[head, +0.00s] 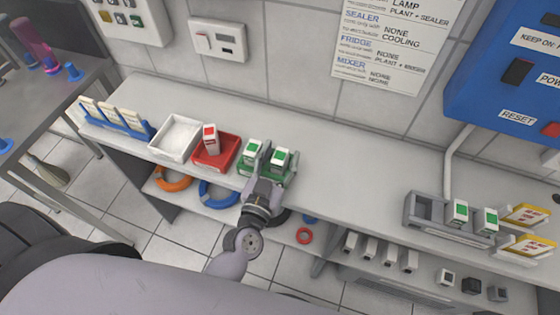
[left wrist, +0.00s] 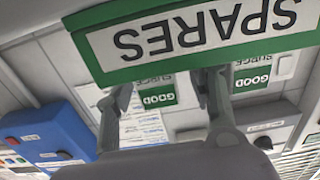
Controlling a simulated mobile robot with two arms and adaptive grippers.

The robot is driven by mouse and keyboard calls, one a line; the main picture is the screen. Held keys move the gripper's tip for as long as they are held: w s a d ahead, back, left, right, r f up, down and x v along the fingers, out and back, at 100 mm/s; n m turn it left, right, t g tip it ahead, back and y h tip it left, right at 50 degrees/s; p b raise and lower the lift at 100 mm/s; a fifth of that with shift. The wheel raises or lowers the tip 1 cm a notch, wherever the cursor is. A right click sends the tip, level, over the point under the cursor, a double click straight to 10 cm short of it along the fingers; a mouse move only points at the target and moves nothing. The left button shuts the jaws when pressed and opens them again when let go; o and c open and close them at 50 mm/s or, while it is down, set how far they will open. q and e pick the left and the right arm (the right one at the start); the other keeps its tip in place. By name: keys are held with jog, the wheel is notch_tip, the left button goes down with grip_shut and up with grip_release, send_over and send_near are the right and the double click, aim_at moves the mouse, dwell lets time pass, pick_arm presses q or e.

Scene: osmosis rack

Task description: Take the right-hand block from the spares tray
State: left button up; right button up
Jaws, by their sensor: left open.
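The green spares tray (head: 289,180) stands on the bench's front edge and holds two white blocks with green labels, a left-hand one (head: 250,152) and a right-hand one (head: 281,158). My left gripper (head: 273,163) is open at the tray's front. The left wrist view is upside down and shows the SPARES sign (left wrist: 190,38) close by. There the right-hand block (left wrist: 153,92) appears between my open fingers; the left-hand block (left wrist: 252,77) is outside them. The sign hides part of both blocks. I cannot tell whether the fingers touch the block. My right gripper is not in view.
A red tray (head: 228,152) with a red-labelled block (head: 210,139) and an empty white tray (head: 176,137) stand to the left. A grey rack (head: 425,211) with two green-labelled blocks is far right. The bench between (head: 350,175) is clear. A lower shelf holds coloured rings.

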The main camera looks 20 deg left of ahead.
pick_arm(q)
jog(key=shift+c, duration=0.4)
grip_shut()
jog(key=shift+r, duration=0.1)
